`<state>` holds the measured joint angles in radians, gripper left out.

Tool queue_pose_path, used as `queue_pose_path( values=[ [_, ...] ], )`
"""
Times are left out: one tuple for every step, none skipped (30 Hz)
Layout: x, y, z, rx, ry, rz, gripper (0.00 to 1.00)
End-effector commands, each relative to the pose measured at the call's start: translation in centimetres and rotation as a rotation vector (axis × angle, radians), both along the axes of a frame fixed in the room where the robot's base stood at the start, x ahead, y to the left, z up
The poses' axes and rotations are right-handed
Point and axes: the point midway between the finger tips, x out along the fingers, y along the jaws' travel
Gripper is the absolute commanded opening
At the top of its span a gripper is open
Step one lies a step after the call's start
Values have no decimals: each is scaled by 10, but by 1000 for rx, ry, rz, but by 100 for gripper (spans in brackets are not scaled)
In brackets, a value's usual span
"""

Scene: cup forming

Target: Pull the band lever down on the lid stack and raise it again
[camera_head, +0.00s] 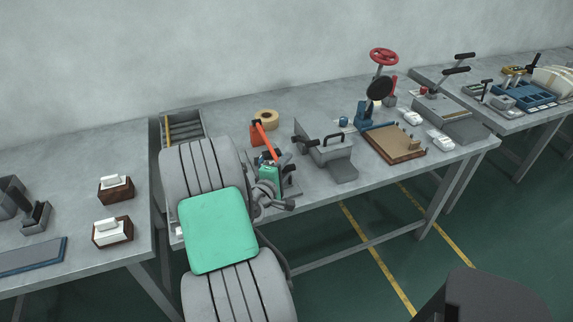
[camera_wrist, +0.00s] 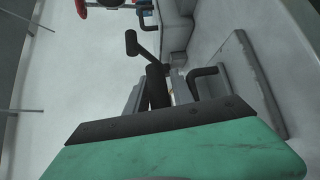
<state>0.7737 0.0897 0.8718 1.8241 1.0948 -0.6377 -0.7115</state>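An orange lever (camera_head: 265,140) leans up and back from a small teal body (camera_head: 269,172) on the middle table; I take it as the band lever. The stack beneath is largely hidden by my arm and cannot be made out. My gripper (camera_head: 284,204) seems to be the dark end just in front of the teal body, at the table's front edge. Its fingers do not show clearly, and contact with the lever cannot be told.
Right of the lever stand a grey fixture (camera_head: 323,150) with a black handle and a grey plate (camera_head: 343,171). An orange container (camera_head: 255,133) and a tape roll (camera_head: 266,115) sit behind. A brown tray (camera_head: 395,145) lies farther right. Black-handled levers (camera_wrist: 157,87) show in the wrist view.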

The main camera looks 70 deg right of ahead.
Motion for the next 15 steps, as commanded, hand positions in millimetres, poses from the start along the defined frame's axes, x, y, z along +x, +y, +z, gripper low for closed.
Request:
queue_pose_path(
  values=[
    [0, 0, 0, 0, 0, 0, 29],
    [0, 0, 0, 0, 0, 0, 29],
    [0, 0, 0, 0, 0, 0, 27],
    [0, 0, 0, 0, 0, -1, 25],
    [0, 0, 0, 0, 0, -1, 22],
    [0, 0, 0, 0, 0, -1, 19],
    [0, 0, 0, 0, 0, -1, 16],
    [0, 0, 0, 0, -1, -1, 14],
    [0, 0, 0, 1, 0, -1, 11],
    [0, 0, 0, 1, 0, -1, 8],
    [-1, 0, 0, 1, 0, -1, 6],
    [-1, 0, 0, 1, 0, -1, 3],
    [-1, 0, 0, 1, 0, -1, 0],
    [-1, 0, 0, 1, 0, -1, 0],
    [-1, 0, 0, 1, 0, -1, 0]
  ],
)
